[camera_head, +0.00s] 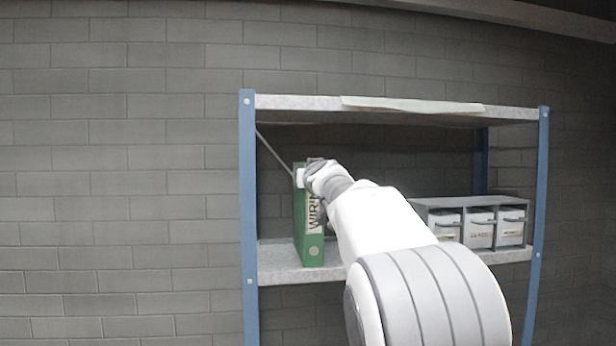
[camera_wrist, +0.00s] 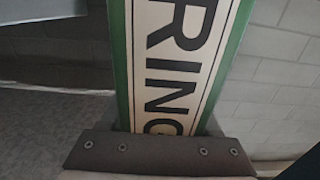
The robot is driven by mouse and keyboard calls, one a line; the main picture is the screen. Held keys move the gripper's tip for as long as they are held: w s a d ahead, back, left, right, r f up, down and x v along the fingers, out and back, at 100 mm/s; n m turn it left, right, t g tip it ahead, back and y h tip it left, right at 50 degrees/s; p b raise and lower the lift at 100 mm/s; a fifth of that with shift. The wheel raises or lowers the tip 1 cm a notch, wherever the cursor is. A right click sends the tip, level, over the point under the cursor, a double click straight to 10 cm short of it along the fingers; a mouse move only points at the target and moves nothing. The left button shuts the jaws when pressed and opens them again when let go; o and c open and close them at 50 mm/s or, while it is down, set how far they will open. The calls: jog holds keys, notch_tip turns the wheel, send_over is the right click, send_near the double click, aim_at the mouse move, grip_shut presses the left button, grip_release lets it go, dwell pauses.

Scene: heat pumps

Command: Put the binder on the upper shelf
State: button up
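The green binder (camera_head: 312,251) stands upright on the left part of the lower shelf (camera_head: 278,268). Its spine has a white label with dark lettering. In the wrist view the binder (camera_wrist: 178,60) is close and large, with "RING" readable on the label. My gripper (camera_head: 318,185) is at the upper part of the binder, in front of its spine. The upper shelf (camera_head: 300,103) is the rack's top board.
A pale flat piece (camera_head: 410,104) lies on the upper shelf, right of its left end. A grey unit with several white drawers (camera_head: 480,228) stands on the lower shelf at right. Blue posts (camera_head: 248,190) bound the rack. A block wall (camera_head: 120,170) is behind.

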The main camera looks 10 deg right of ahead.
jog(key=o, duration=0.4)
jog(key=shift+c, duration=0.2)
jog(key=s+b, duration=0.1)
jog(key=s, duration=1.1)
jog(key=shift+r, duration=0.2)
jog(key=s+f+g, duration=1.2)
jog(key=s+f, duration=2.1)
jog(key=s, duration=0.4)
jog(key=shift+s+f, duration=0.2)
